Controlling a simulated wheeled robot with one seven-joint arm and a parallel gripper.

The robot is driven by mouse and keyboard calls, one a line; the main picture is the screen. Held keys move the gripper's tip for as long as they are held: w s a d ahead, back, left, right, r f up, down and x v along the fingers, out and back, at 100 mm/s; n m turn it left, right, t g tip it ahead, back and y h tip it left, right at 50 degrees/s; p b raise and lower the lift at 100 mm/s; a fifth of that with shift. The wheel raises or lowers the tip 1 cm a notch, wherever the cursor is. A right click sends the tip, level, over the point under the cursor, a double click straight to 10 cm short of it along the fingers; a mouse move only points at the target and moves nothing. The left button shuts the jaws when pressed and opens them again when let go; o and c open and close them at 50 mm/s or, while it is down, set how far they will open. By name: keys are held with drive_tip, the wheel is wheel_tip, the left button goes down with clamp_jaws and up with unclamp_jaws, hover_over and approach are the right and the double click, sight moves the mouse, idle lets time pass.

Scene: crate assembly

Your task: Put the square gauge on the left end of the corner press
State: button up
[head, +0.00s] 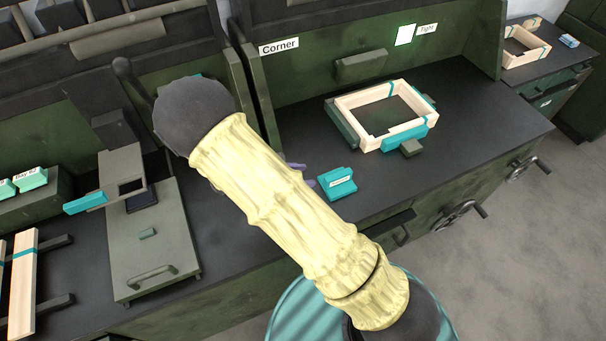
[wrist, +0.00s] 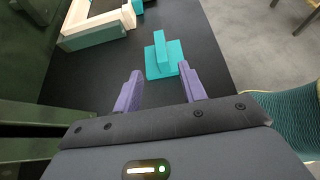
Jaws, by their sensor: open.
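The square gauge appears to be the teal block with a flat base, an upright part and a small white label (head: 338,184), standing on the dark bench top. It shows ahead of my fingers in the wrist view (wrist: 158,70). My gripper (head: 303,175) is open and empty, its purple fingers mostly hidden behind my arm in the head view. In the wrist view the fingers (wrist: 160,80) point toward the gauge, with a finger on each side of its line. The corner press (head: 341,124), under the "Corner" sign, has green blocks around a pale wooden frame (head: 362,101).
At left is a grey-green station (head: 152,250) with a handle and a teal-ended plate. Bench top right of the frame is clear. Crank handles (head: 462,211) jut from the bench front.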

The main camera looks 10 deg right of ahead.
drive_tip(key=s+d+r+m+y, duration=0.5)
drive_tip(key=r+m, duration=0.1)
drive_tip(key=m, duration=0.4)
drive_tip(key=s+d+r+m+g+y, duration=0.1)
drive_tip(key=s+d+r+m+y, duration=0.3)
drive_tip(key=m, duration=0.7)
wheel_tip(320, 180, up, 3)
drive_tip(key=s+y, duration=0.1)
drive_tip(key=y, duration=0.1)
drive_tip(key=shift+s+d+r+m+y, duration=0.2)
drive_tip(key=shift+d+m+y, duration=0.1)
drive_tip(key=shift+d, duration=0.1)
drive_tip(key=shift+c, duration=0.5)
drive_tip(key=shift+a, duration=0.15)
